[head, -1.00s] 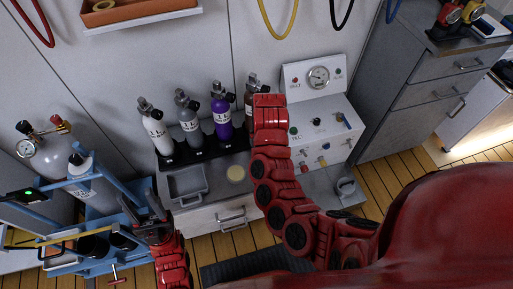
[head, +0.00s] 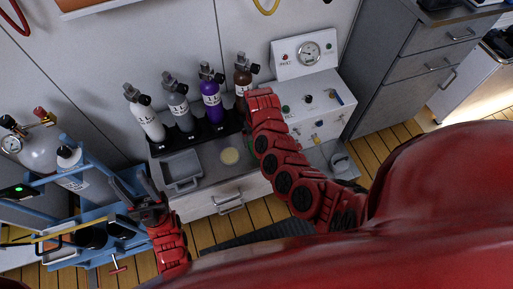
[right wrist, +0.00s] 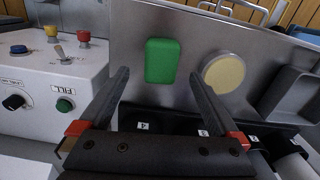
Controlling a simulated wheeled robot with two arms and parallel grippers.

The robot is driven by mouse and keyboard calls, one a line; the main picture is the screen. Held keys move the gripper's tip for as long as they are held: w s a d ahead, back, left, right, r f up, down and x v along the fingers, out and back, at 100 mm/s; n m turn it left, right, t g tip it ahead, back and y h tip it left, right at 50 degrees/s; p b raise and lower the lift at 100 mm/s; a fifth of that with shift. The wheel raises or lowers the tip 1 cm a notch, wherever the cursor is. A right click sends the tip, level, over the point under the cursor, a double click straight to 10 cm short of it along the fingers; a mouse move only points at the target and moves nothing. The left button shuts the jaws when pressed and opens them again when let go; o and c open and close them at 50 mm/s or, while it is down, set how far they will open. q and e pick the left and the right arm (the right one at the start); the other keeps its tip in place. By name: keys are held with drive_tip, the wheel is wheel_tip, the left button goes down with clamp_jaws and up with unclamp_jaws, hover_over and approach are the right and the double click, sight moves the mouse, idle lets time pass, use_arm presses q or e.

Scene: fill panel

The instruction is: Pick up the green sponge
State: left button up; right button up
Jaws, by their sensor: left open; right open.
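The green sponge (right wrist: 162,61) lies on the grey metal counter in the right wrist view. It is a rounded rectangle beside a round cream disc (right wrist: 223,73). My right gripper (right wrist: 158,78) is open and empty, with its two fingers pointing towards the sponge, one on each side of it in the picture. A gap seems to remain between fingertips and sponge, but its size is hard to tell. My left gripper (head: 134,183) is open and empty, beside the blue cart.
A grey tray (head: 181,171) sits left of the disc on the counter (head: 212,172). Several gas bottles stand in a black rack (head: 196,138) behind. The white fill panel (head: 312,97) stands to the right. The blue cart (head: 88,218) is at left.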

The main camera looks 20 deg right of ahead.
drive_tip(key=shift+s+a+f+b, duration=0.1)
drive_tip(key=shift+f+b, duration=0.5)
drive_tip(key=shift+f, duration=2)
drive_tip(key=c, duration=1.4)
drive_tip(key=shift+c, duration=0.2)
drive_tip(key=shift+r, duration=0.2)
drive_tip(key=shift+r+p, duration=0.4)
drive_tip(key=shift+r, duration=0.3)
drive_tip(key=shift+s+a+r+p, duration=0.1)
drive_tip(key=shift+s+r+p, duration=0.1)
drive_tip(key=shift+r, duration=0.35)
drive_tip(key=shift+s+a+r+p, duration=0.1)
drive_tip(key=shift+r+p, duration=0.1)
drive_tip(key=shift+r, duration=0.35)
drive_tip(key=s+a+r+p, duration=0.1)
drive_tip(key=s+p, duration=0.1)
drive_tip(key=s, duration=1.3)
drive_tip(key=shift+s, duration=0.25)
